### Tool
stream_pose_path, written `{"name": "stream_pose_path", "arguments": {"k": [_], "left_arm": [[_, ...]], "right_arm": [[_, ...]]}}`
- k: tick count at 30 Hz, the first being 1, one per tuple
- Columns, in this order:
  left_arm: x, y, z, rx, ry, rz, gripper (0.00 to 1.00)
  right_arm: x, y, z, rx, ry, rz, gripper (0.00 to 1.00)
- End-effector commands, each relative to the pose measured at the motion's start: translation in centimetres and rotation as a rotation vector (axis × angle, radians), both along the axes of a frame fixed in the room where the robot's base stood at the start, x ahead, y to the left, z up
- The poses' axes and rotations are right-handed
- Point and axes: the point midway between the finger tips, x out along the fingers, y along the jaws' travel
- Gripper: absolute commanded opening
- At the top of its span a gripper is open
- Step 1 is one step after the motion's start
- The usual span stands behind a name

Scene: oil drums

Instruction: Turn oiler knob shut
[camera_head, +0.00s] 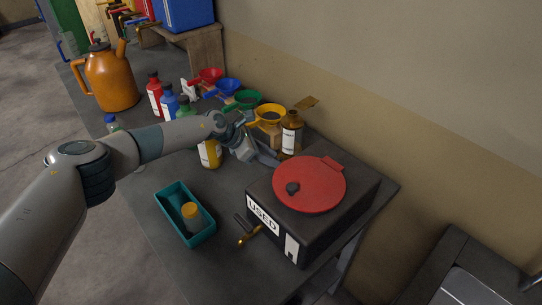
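My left arm reaches in from the left, and its gripper (266,157) is low between the yellow-labelled bottle and the brown bottle. Its fingers point right, close to the brown bottle's base; contact and finger gap are too small to tell. The brown bottle (291,133) stands upright with a white label. An orange oil can (110,80) with a spout and handle stands at the far left of the bench. No knob clearly marked as the oiler's can be made out. My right gripper is not in view.
A black box marked USED (262,217) with a round red lid (310,184) stands at the front right. A teal tray (208,236) holds a yellow-capped item. Coloured funnels (245,99) and bottles (155,95) line the back.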

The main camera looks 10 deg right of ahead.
Motion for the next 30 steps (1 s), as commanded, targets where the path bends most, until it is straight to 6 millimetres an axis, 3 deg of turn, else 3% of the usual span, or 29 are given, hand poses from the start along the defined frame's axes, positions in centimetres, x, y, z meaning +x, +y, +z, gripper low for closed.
{"name": "stream_pose_path", "arguments": {"k": [9,13,14,22,30], "left_arm": [[0.0,-0.1,-0.1,0.0,0.0,0.0,0.35],[0.0,-0.1,-0.1,0.0,0.0,0.0,0.04],[0.0,0.0,-0.1,0.0,-0.001,0.001,0.0],[0.1,0.0,0.2,0.012,-0.016,0.001,0.0],[-0.1,-0.1,0.7,0.086,-0.125,0.002,0.0]], "right_arm": [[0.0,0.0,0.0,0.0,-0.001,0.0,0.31],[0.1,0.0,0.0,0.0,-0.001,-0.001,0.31],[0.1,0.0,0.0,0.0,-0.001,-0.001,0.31],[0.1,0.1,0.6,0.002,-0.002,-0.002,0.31],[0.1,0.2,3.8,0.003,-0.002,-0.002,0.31]]}}
